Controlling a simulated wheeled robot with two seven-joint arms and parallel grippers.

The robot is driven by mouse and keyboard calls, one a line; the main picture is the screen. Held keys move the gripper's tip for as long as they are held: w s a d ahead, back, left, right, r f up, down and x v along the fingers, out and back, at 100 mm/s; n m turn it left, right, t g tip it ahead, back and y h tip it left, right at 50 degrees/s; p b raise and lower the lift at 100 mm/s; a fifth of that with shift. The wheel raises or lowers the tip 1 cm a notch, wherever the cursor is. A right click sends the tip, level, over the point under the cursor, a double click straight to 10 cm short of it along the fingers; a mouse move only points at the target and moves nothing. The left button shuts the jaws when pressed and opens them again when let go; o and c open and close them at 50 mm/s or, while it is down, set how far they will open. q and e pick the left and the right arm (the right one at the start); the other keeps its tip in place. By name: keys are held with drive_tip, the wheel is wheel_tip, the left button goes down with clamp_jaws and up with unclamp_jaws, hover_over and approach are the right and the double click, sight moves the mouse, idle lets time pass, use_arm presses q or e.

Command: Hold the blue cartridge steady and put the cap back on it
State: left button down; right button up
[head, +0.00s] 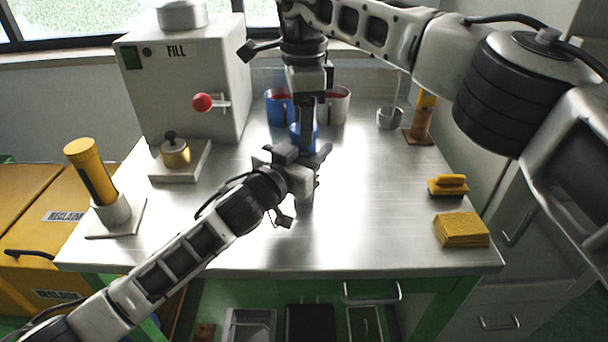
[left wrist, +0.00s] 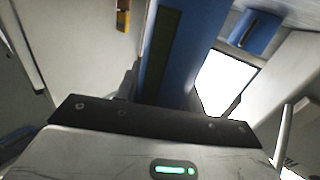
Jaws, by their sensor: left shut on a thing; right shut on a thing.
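The blue cartridge (head: 296,137) stands upright over the middle of the bench, mostly hidden by my grippers. In the left wrist view the cartridge (left wrist: 172,55) is a large blue cylinder with a dark green strip, just beyond the gripper body. My left gripper (head: 304,166) is shut on the cartridge from the side. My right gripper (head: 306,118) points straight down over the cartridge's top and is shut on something. The cap itself cannot be made out; it is hidden at the right fingertips. I cannot tell whether cap and cartridge touch.
A blue cup (head: 279,108) and a pale cup (head: 336,105) stand close behind. The FILL machine (head: 182,90) with a red-knobbed lever is at the left. A yellow cylinder (head: 92,172) stands front left. A yellow brush (head: 448,185) and yellow sponge block (head: 461,230) lie right.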

drive_tip(key=m, duration=0.5)
drive_tip(key=shift+w+m, duration=0.1)
drive_tip(key=shift+m, duration=0.2)
drive_tip(key=o, duration=1.1)
use_arm(q)
drive_tip(key=shift+w+a, duration=0.1)
use_arm(e)
drive_tip(key=shift+s+a, duration=0.15)
drive_tip(key=shift+s, duration=0.05)
wheel_tip(320, 180, up, 4)
drive_tip(key=shift+r, duration=0.25)
drive_tip(key=shift+w, duration=0.1)
drive_tip(key=shift+c, duration=0.3)
